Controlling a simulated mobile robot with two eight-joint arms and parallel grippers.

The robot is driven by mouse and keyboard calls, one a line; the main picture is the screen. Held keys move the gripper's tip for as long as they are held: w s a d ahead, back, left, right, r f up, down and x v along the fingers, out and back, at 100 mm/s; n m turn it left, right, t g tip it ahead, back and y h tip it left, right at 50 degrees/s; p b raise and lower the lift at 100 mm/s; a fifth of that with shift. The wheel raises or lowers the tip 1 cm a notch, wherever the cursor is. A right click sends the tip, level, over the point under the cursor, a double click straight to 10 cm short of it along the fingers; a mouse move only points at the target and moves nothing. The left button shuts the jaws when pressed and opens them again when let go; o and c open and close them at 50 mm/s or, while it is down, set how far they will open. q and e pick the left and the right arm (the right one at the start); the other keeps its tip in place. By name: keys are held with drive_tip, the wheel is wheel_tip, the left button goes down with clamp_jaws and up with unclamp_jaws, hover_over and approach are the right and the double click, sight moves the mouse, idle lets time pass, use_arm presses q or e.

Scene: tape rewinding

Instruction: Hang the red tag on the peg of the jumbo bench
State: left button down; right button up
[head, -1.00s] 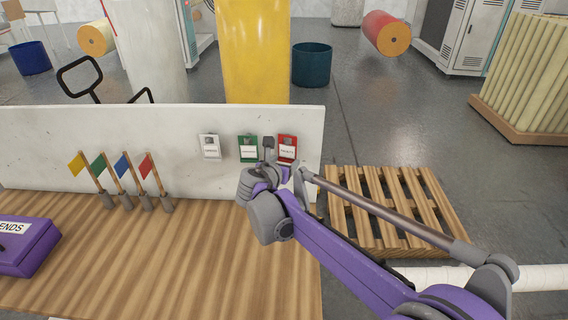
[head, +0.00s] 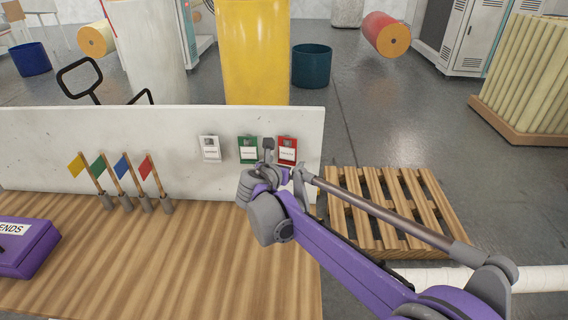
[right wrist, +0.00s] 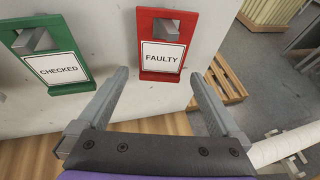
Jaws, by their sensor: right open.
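The red tag (head: 287,149), labelled FAULTY, hangs upright against the white back panel of the bench near its right end. In the right wrist view the red tag (right wrist: 164,47) has a grey peg (right wrist: 167,25) showing through its upper opening. My right gripper (right wrist: 157,76) is open and empty, its fingers apart just below and to either side of the tag. In the head view the right gripper (head: 281,160) is in front of the panel, beside the tag's lower left. My left gripper is not in view.
A green tag (head: 248,149) labelled CHECKED and a white tag (head: 209,148) hang to the left. Small flags (head: 124,168) stand on the wooden bench top (head: 190,255), with a purple box (head: 30,255) at left. A pallet (head: 385,215) lies right of the bench.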

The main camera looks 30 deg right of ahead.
drive_tip(key=v, duration=1.1)
drive_tip(key=s+a+f+m+g+y+p, duration=0.1)
drive_tip(key=s+a+f+m+y, duration=0.1)
drive_tip(key=s+f+m, duration=0.3)
drive_tip(key=s+a+f+m+g+y+p, duration=0.1)
drive_tip(key=s+a+f+m+y, duration=0.2)
drive_tip(key=s+f+m, duration=0.3)
drive_tip(key=s+a+f+m+g+y+p, duration=0.1)
drive_tip(key=s+f+m+y, duration=0.3)
drive_tip(key=s+m, duration=0.8)
drive_tip(key=shift+s+a+f+m+g+y, duration=0.2)
drive_tip(key=shift+a+f+m, duration=0.2)
drive_tip(key=shift+m, duration=0.3)
drive_tip(key=shift+s+a+f+m+g+y, duration=0.1)
drive_tip(key=shift+s+a+f+m+g, duration=0.1)
drive_tip(key=shift+a+f+m, duration=0.3)
drive_tip(key=shift+s+a+f+m, duration=0.15)
drive_tip(key=shift+s+f+m, duration=0.1)
drive_tip(key=shift+m, duration=0.35)
